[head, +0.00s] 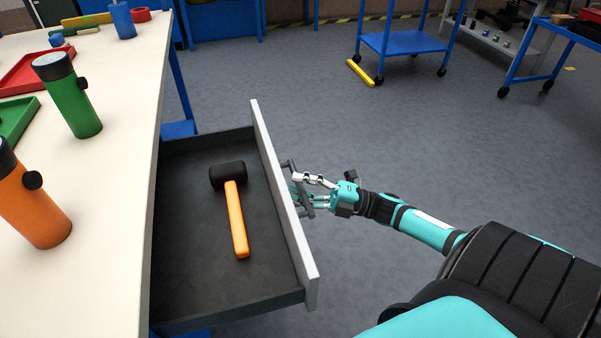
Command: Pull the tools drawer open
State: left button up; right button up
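The tools drawer (278,195) stands pulled out from under the white workbench, to the right of the bench top. A mallet with a black head (227,174) and an orange handle (237,220) lies on the drawer's dark floor. A grey bar handle (294,184) is on the drawer's outer face. My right gripper (305,192) is at this handle, reaching in from the right, with its fingers around or against the bar. The drawer front partly hides the fingertips, so I cannot tell how firmly they are closed. My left gripper is not in view.
The white workbench (120,130) fills the left, with a green flashlight (70,95), an orange flashlight (33,205), a red tray (35,70) and a green tray (14,118). A blue cart (405,42) stands at the back.

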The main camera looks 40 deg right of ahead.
jog(key=v, duration=1.2)
dwell(0.5)
